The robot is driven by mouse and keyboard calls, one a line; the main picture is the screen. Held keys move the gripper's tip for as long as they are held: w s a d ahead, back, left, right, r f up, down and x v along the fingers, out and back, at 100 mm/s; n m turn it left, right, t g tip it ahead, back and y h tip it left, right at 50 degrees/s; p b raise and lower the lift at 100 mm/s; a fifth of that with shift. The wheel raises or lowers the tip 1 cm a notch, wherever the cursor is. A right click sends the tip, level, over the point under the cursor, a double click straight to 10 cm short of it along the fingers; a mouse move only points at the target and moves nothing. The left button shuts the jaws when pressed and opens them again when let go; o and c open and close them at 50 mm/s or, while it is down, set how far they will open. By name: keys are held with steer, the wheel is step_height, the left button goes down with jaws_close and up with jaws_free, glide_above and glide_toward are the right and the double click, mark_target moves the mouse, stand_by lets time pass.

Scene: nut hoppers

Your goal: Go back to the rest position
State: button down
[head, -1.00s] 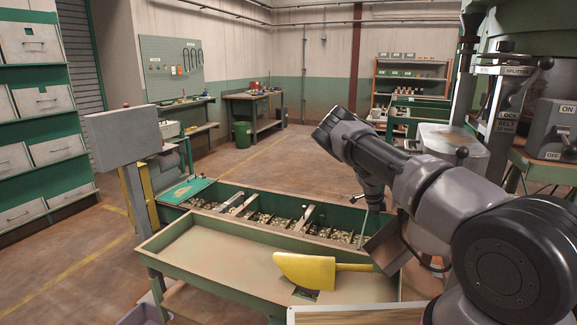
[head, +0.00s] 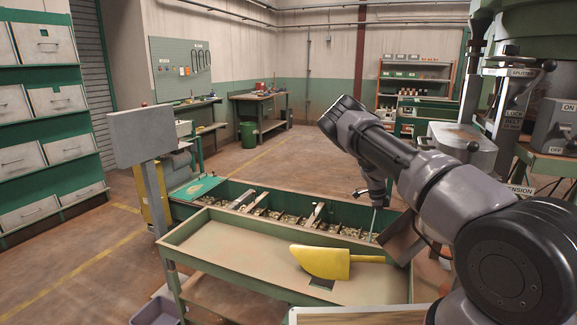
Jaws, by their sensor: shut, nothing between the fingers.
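My arm reaches in from the lower right of the head view, bends at a raised joint and hangs down over the back right of the hopper row. My gripper (head: 373,232) is small and thin in the picture, pointing down near the right end of the hoppers. It looks shut, with nothing seen held in it. The hopper row (head: 200,187) is a long green trough with dividers and nuts in its compartments. A yellow scoop (head: 320,262) lies on the tan tray table (head: 225,247) in front, apart from my gripper.
A grey panel on a post (head: 142,136) stands at the left of the hoppers. A dark tilted plate (head: 401,240) is close to the right of my gripper. A green machine (head: 540,35) rises at the right. Drawer cabinets (head: 55,100) stand far left. Open floor lies behind the hoppers.

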steer(key=s+a+r+n+t+y, duration=0.15)
steer(key=s+r, duration=0.25)
steer(key=r, duration=0.8)
steer(key=s+a+r+n+t+y, duration=0.1)
steer(key=s+a+r+n+y, duration=0.15)
steer(key=r, duration=0.95)
steer(key=s+a+r+n+t+y, duration=0.1)
steer(key=s+a+r+n, duration=0.3)
steer(key=r, duration=0.9)
steer(key=s+a+r+n+t, duration=0.1)
steer(key=s+r+n, duration=0.2)
steer(key=s, duration=0.6)
steer(key=s+a+r+n+t, duration=0.1)
steer(key=s+r+n, duration=0.3)
steer(key=s, duration=0.6)
steer(key=s+a+r+n+t, duration=0.1)
steer(key=s+r+n+t, duration=0.1)
steer(key=s+r, duration=0.5)
steer(key=s+n, duration=0.1)
steer(key=s, duration=0.2)
steer(key=shift+s+t+h, duration=0.15)
steer(key=shift+t+h, duration=0.2)
steer(key=shift+h, duration=0.05)
steer(key=shift+a, duration=0.2)
